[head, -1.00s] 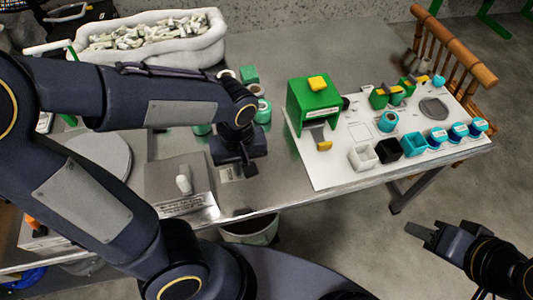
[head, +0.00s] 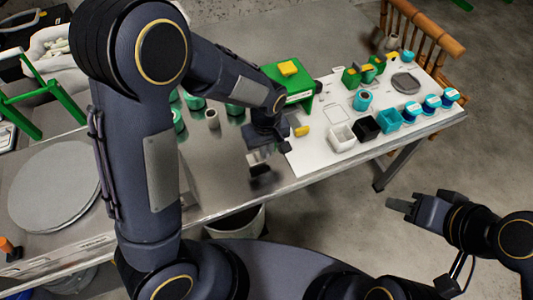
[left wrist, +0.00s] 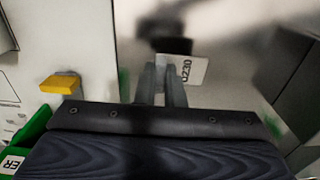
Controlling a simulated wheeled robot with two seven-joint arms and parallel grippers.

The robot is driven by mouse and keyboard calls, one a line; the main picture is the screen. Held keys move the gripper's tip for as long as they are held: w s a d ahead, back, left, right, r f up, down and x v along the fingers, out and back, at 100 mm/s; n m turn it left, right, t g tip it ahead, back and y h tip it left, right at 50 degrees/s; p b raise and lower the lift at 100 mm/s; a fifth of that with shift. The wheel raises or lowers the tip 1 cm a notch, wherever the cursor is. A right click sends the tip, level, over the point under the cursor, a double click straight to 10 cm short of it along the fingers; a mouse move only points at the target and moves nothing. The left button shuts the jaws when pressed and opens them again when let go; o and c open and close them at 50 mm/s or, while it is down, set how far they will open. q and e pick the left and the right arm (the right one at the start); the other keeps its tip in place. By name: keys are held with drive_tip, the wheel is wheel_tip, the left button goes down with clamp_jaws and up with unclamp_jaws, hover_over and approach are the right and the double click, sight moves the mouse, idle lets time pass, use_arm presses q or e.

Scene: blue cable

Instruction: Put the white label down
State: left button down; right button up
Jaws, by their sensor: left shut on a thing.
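The white label (left wrist: 190,69), printed with dark characters that look like "0230", is at the fingertips of my left gripper (left wrist: 163,73) in the left wrist view. The fingers are close together on it. In the head view my left gripper (head: 262,165) hangs over the front part of the metal table, just left of the white board; the label is small and blurred there. I cannot tell whether it touches the table. My right gripper (head: 392,206) is out over the floor at the right, away from the table; its finger gap is unclear.
The white board (head: 310,160) carries a green dispenser (head: 288,85), white (head: 342,138) and black (head: 367,127) small boxes, and several blue-capped spools. Teal rolls (head: 193,101) stand behind my left arm. A grey round plate (head: 55,185) lies at left. A bin (head: 235,222) stands below the table edge.

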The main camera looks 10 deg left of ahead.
sight(267, 155)
use_arm(q)
wheel_tip(267, 155, down, 3)
drive_tip(key=shift+w+d+f, duration=0.1)
drive_tip(key=shift+f, duration=0.1)
drive_tip(key=shift+f+b, duration=0.15)
drive_tip(key=shift+b, duration=0.2)
drive_tip(key=c, duration=1.5)
unclamp_jaws()
drive_tip(key=shift+c, duration=0.2)
drive_tip(key=shift+r, duration=0.5)
wheel_tip(267, 155, up, 12)
drive_tip(key=shift+f+p, duration=0.25)
drive_tip(key=shift+p, duration=0.7)
